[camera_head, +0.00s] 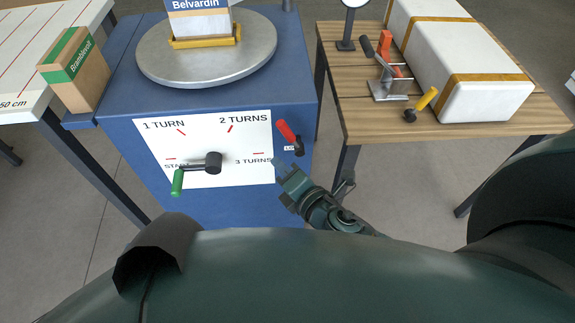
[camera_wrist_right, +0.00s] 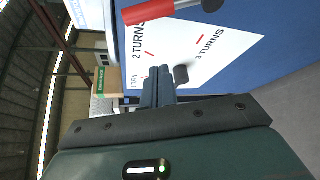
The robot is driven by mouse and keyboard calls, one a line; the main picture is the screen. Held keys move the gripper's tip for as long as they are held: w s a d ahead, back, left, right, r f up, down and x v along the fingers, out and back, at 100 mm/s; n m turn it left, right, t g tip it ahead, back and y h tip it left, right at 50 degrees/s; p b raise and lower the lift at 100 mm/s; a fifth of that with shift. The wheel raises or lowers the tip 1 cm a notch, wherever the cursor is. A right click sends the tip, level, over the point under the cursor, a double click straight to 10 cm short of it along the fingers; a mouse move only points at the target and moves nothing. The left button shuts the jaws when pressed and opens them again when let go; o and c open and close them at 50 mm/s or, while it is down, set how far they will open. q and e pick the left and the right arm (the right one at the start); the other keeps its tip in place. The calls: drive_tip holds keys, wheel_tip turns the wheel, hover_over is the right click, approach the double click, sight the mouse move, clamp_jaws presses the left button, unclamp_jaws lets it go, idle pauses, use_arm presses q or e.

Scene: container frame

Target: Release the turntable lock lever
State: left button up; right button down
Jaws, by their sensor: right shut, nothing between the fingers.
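The lock lever (camera_head: 286,132) has a red grip and a dark pivot on the right front of the blue turntable cabinet (camera_head: 240,205). Its grip points up and to the left from the pivot. A small label beside the pivot is only partly readable. The red grip also shows in the right wrist view (camera_wrist_right: 150,10), at the top edge. My right gripper (camera_head: 279,167) is shut and empty, below and a little left of the lever, apart from it; its fingers (camera_wrist_right: 158,85) are together in the wrist view. My left gripper is not in view.
A crank with a green handle (camera_head: 178,182) sits on the white turn-count panel (camera_head: 215,125). A grey turntable (camera_head: 205,65) bears a "Belvardin" box (camera_head: 200,22). A wooden table (camera_head: 360,125) at right carries a clamp (camera_head: 390,85) and a white case (camera_head: 480,100).

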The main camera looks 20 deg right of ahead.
sight(290, 137)
drive_tip(key=w+d, duration=0.2)
drive_tip(key=w, duration=0.4)
drive_tip(key=shift+d, duration=0.15)
drive_tip(key=shift+r, duration=0.1)
idle(0.3)
